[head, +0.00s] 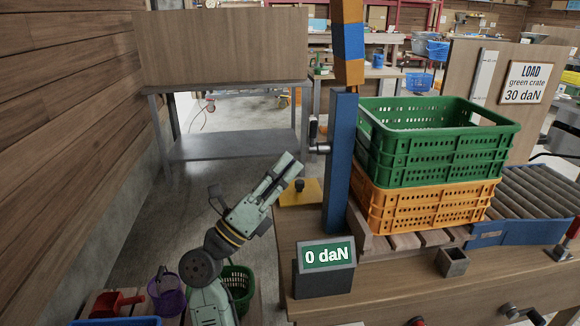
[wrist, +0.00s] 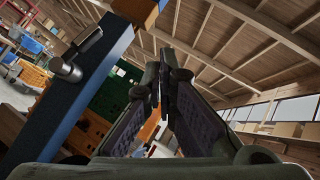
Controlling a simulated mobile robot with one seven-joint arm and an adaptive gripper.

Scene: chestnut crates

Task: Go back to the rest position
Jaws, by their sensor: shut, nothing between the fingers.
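My gripper (head: 287,168) is raised at the centre of the head view, left of the blue post (head: 341,170) and in front of the grey-legged bench. Its fingers point up and to the right. In the wrist view its fingertips (wrist: 163,72) are together with nothing between them. It is apart from the crates. A green crate (head: 435,150) is stacked on an orange crate (head: 430,208) to the right of the post. Both crates show partly behind the post in the wrist view.
A display (head: 324,255) reading "0 daN" stands on the wooden table (head: 420,290). A metal lever (head: 318,140) sticks out from the post towards my gripper. A roller conveyor (head: 530,190) lies at right. Purple (head: 166,295) and green (head: 237,285) baskets stand at lower left.

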